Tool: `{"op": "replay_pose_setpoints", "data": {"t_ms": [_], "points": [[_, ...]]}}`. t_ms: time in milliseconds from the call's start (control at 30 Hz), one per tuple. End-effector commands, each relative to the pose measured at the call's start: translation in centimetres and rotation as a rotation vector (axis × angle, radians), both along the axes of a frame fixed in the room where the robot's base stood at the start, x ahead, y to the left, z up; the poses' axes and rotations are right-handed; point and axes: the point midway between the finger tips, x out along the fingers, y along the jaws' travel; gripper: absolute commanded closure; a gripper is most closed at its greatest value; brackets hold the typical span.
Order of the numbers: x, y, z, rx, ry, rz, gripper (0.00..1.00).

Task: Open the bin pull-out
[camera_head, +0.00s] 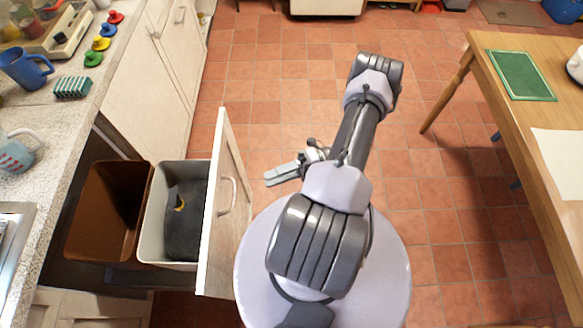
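The bin pull-out stands drawn out from under the counter on the left. Its pale wooden front panel (226,225) is well clear of the cabinet and has a curved handle (231,196) on its outer face. Behind the panel are a brown bin (85,222) and a pale grey bin (153,225). The grey bin holds a dark liner or bag (186,220) with a small yellow item on it. My gripper (268,178) is to the right of the handle and apart from it, pointing left. It appears empty; its finger opening is unclear from this angle.
The counter (60,140) on the left carries a blue mug (25,68) and other small items. A wooden table (535,130) stands on the right. The tiled floor (260,80) beyond my arm is mostly clear.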

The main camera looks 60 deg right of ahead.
Motion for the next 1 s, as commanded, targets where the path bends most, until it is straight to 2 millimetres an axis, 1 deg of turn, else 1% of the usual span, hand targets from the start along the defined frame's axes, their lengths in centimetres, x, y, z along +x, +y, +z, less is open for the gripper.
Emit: {"op": "replay_pose_setpoints", "data": {"t_ms": [33, 100, 233, 367, 767, 833, 867, 967, 1000], "points": [[-0.7, -1.2, -0.1, -0.002, -0.001, -0.004, 0.69], [-1.7, -2.6, -0.1, -0.002, 0.000, -0.003, 0.69], [-2.8, -4.2, -0.2, -0.001, 0.000, -0.001, 0.69], [-3.2, -4.8, -0.2, 0.000, 0.000, 0.000, 0.69], [-3.1, -4.8, -0.1, -0.005, -0.002, 0.005, 0.69], [-2.5, -5.0, 1.0, -0.057, -0.020, 0.045, 0.69], [-2.0, -5.1, 1.8, -0.104, -0.038, 0.082, 0.69], [0.7, -4.8, 6.8, -0.352, -0.159, 0.290, 0.69], [2.1, -4.1, 9.2, -0.471, -0.234, 0.401, 0.69]]}}
